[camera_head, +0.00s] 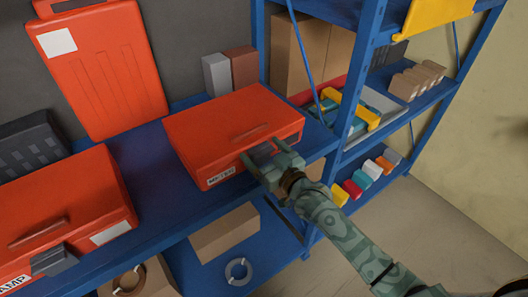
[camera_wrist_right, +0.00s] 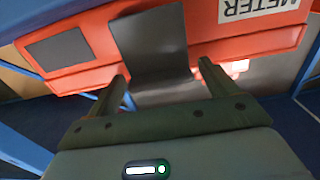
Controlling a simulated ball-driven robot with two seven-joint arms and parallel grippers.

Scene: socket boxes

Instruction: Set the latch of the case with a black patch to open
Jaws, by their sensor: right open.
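An orange case (camera_head: 225,125) labelled METER lies on the blue shelf in the head view. My right gripper (camera_head: 264,151) is at its front face, right of the label. In the right wrist view the case front (camera_wrist_right: 100,42) carries a dark patch (camera_wrist_right: 57,49) and a wide grey latch flap (camera_wrist_right: 152,42). My right gripper (camera_wrist_right: 162,75) is open there, its two fingers on either side of the flap's outer end. I cannot tell whether they touch it. The gripper hides the latch and patch in the head view. My left gripper is not in view.
Another orange case (camera_head: 60,210) with a white patch (camera_head: 110,233) and a grey latch (camera_head: 53,261) lies at left. An orange case (camera_head: 105,75) stands upright behind. Grey and brown blocks (camera_head: 240,70) stand behind the METER case. A blue rack post (camera_head: 358,80) rises to the right.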

